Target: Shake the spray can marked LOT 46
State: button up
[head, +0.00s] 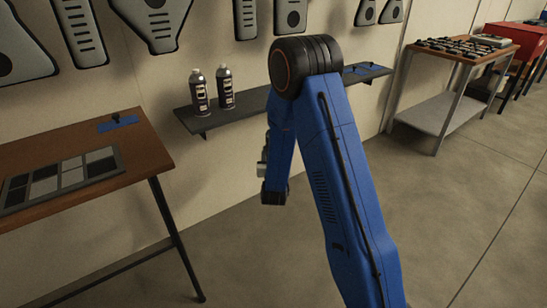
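Two dark spray cans with pale tops and white label marks stand upright side by side on the dark wall shelf (236,112). One is the left can (199,92), the other the right can (225,88). Their lettering is too small to read, so I cannot tell which is LOT 46. My blue arm rises in front of the shelf's right part and bends down at its elbow. A small grey part at the arm's lower end, likely my gripper (262,162), shows below and right of the cans, apart from them. Its fingers cannot be made out.
A wooden table (140,148) at left holds a swatch panel (62,178) and a blue mat (117,123) with a small dark item. Another blue mat (366,71) lies on the shelf's right end. A workbench (455,52) and red cabinet (515,45) stand back right. Floor is clear at right.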

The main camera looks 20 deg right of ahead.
notch_tip(320, 180, up, 3)
jog(key=shift+f, duration=0.1)
notch_tip(320, 180, down, 8)
jog(key=shift+r, duration=0.25)
notch_tip(320, 180, up, 8)
jog(key=shift+f, duration=3.85)
